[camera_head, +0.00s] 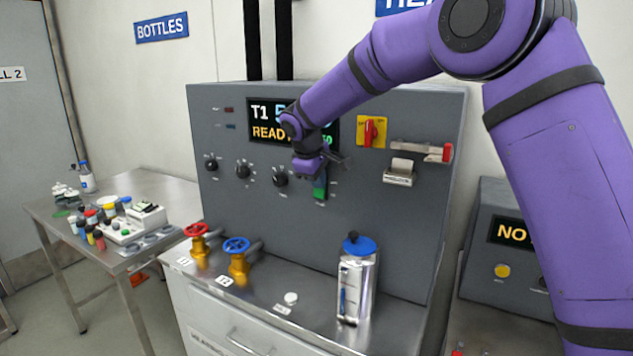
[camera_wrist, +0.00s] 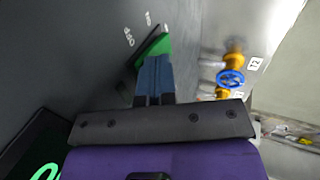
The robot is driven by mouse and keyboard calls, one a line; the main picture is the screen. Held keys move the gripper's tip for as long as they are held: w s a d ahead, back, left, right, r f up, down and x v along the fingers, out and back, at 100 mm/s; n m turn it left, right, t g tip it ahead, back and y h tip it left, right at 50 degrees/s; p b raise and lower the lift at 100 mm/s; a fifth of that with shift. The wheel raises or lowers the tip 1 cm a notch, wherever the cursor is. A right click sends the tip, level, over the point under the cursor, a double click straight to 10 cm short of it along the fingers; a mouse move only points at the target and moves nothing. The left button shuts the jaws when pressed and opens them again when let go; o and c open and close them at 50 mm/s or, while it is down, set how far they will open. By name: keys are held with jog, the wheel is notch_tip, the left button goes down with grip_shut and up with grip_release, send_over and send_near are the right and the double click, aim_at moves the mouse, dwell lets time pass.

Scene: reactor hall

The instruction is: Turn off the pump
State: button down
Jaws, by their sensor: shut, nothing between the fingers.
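My gripper (camera_head: 322,172) is at the grey control panel (camera_head: 232,180), below the display (camera_head: 265,118). Its fingers (camera_wrist: 155,80) are shut together with nothing between them. A green switch or lever (camera_head: 320,189) sits on the panel just below the fingertips. In the wrist view the green part (camera_wrist: 155,48) shows right beyond the fingertips, which partly cover it. I cannot tell whether they touch it. Small white markings (camera_wrist: 129,37) are beside it on the panel. I cannot read any pump label, and my arm hides part of the display.
Black knobs (camera_head: 242,170) are left of the gripper and a red switch on yellow (camera_head: 371,131) is above right. A red valve (camera_head: 197,240), a blue valve (camera_head: 237,255) and a blue-capped metal canister (camera_head: 357,280) stand on the bench below. A side table (camera_head: 160,190) is at left.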

jog(key=shift+r, duration=0.15)
jog(key=shift+r, duration=0.65)
